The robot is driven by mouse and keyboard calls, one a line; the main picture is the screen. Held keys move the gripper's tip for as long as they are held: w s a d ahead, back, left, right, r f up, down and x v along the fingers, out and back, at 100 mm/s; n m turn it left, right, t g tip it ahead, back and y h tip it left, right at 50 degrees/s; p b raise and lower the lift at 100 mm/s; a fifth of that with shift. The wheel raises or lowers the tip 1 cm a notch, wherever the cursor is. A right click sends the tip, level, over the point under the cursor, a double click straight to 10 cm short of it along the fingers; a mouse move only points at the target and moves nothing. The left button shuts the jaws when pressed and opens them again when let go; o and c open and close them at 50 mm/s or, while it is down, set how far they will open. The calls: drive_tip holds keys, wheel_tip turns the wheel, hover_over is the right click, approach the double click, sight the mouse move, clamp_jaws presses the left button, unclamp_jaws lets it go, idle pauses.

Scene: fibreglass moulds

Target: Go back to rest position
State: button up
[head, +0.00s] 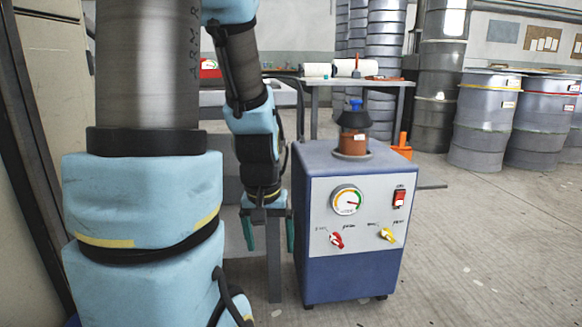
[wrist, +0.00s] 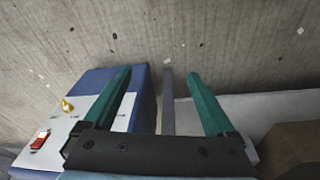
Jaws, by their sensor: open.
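My gripper (head: 268,231) hangs from my blue arm and points down, just left of the blue and grey machine (head: 317,245) in the head view. Its two green fingers are apart with nothing between them. In the wrist view my gripper (wrist: 163,85) is also open and empty, with the floor and a grey post beyond it. The machine (wrist: 92,92) shows at the left there, partly behind the left finger. Its front panel carries a round gauge (head: 346,200), a red switch (head: 399,198), a red valve handle (head: 337,240) and a yellow valve handle (head: 386,235).
A brown pot with a blue knob (head: 354,108) stands on the machine. A grey table (head: 390,83) with rolls stands behind. Metal drums (head: 487,125) stand at the back right. A grey post (wrist: 168,100) rises close by my gripper. The floor (head: 480,250) at the right is clear.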

wheel_tip(320, 180, up, 40)
drive_tip(key=s+a+p, duration=0.1)
drive_tip(key=a+p, duration=0.1)
drive_tip(key=p, duration=3.6)
drive_tip(key=shift+s+a, duration=0.15)
drive_tip(key=shift+s, duration=0.15)
drive_tip(key=shift+f, duration=0.15)
drive_tip(key=shift+c, duration=0.4)
